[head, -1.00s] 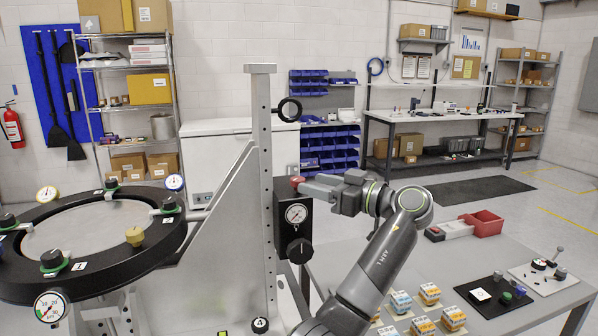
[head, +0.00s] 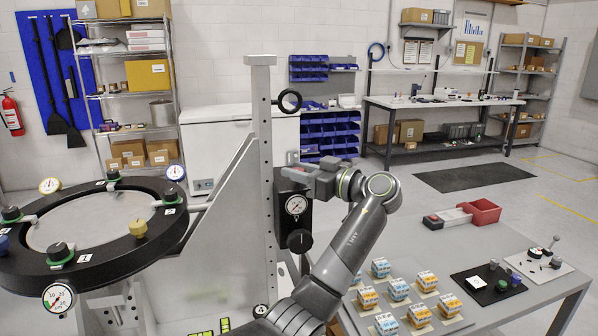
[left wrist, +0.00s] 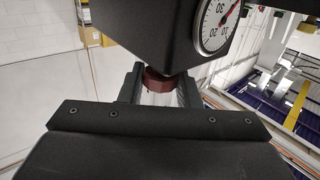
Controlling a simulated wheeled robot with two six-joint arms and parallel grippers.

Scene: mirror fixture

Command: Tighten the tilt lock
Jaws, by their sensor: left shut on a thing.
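A black box (head: 293,222) with a round gauge (head: 296,205) and a black knob (head: 300,241) on its front is mounted on the upright post of the mirror fixture. My left gripper (head: 288,172) is at the top of this box. In the left wrist view, a dark red knob (left wrist: 157,79) sits against the box between the two fingers, and the left gripper (left wrist: 158,88) is shut on it. The red knob is hidden by the gripper in the head view. No label tells which part is the tilt lock. My right gripper is out of view.
The black mirror ring (head: 110,262) with clamps and gauges lies left of the post. A black ring handle (head: 290,101) sticks out above my gripper.

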